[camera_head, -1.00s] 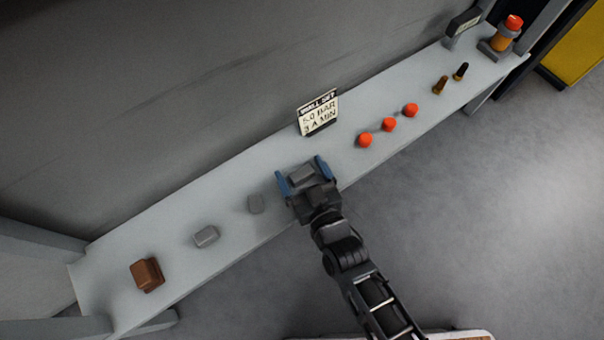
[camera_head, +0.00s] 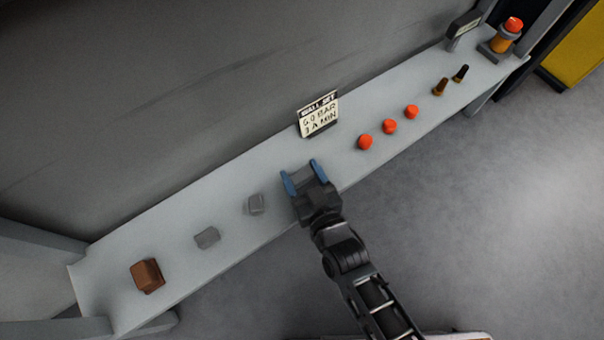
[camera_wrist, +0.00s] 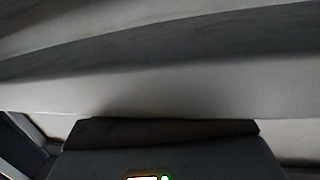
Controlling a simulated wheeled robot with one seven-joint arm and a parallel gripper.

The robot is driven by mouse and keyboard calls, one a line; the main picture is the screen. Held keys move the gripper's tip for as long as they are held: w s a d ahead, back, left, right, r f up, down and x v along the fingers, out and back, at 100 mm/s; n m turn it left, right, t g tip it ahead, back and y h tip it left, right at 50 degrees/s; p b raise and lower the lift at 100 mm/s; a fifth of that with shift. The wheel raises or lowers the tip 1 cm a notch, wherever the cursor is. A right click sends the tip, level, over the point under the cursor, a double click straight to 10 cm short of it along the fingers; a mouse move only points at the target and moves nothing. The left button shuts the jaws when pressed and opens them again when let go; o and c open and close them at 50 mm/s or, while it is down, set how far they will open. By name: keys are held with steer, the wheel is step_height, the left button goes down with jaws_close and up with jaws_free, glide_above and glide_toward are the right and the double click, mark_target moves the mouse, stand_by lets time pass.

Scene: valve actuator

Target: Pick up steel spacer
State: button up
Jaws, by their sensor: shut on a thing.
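My gripper (camera_head: 304,177) is over the middle of the shelf in the head view, its two blue fingers closed in on the steel spacer (camera_head: 305,184). The spacer is a grey block, hard to make out between the fingers, and I cannot tell whether it is clear of the shelf. In the wrist view a dark, flat-topped shape (camera_wrist: 165,130) shows at the bottom, too dim to identify. Two other grey blocks lie to the left, a near one (camera_head: 255,204) and a farther one (camera_head: 207,238).
The long pale shelf (camera_head: 235,185) runs along the wall. A brown block (camera_head: 147,275) is at its left end. A sign (camera_head: 318,114) stands at the back.

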mark_target(305, 176)
steer(key=shift+r, duration=0.15)
step_height(305, 176, up, 4)
steer(key=p, duration=0.2)
steer(key=shift+r+p, duration=0.2)
steer(key=shift+p, duration=0.2)
steer(key=shift+s+d, duration=0.2)
steer(key=shift+d, duration=0.1)
steer(key=s+d+r+p, duration=0.35)
steer(key=d+r, duration=0.35)
steer(key=d, duration=0.3)
steer(key=w+d+r+m+t+h, duration=0.1)
steer(key=w+d+r+m+h, duration=0.4)
steer(key=w+d+r, duration=0.4)
step_height(305, 176, up, 13)
steer(key=s+d+h+p, duration=0.1)
steer(key=s+p, duration=0.1)
steer(key=p, duration=2.2)
steer(key=shift+s+d, duration=0.25)
